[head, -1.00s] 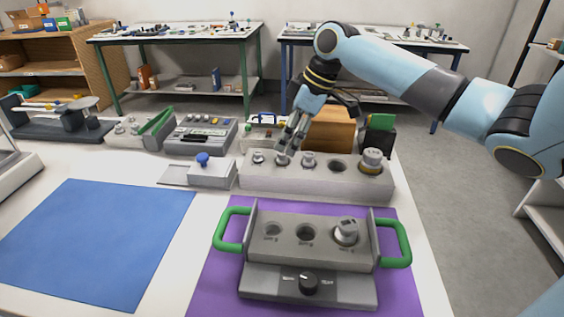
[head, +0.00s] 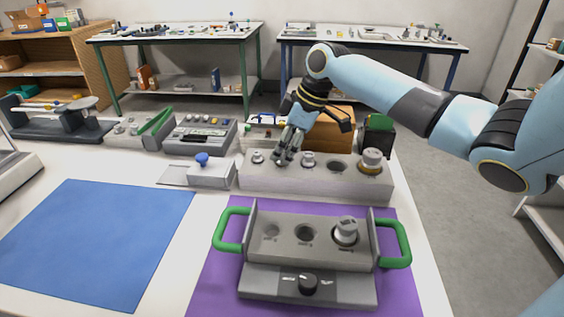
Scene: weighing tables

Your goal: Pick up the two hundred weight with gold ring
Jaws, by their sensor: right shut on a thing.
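A long grey block (head: 315,184) holds several metal weights in a row of sockets. My right gripper (head: 284,158) points down at the second socket from the left and is shut on the small weight there, mostly hidden by the fingers. I cannot read its marking or tell its ring colour. A small weight (head: 257,157) stands to its left and another weight (head: 308,160) to its right. The fourth socket (head: 337,166) is empty. A large weight (head: 372,158) with a gold-coloured ring stands at the right end. My left gripper is not in view.
A grey carrier (head: 305,262) with green handles stands on a purple mat (head: 212,290), with one weight (head: 346,231) in its right socket. A blue mat (head: 95,240) lies left, clear. A box with a blue knob (head: 202,160) and a wooden box (head: 330,132) stand near the block.

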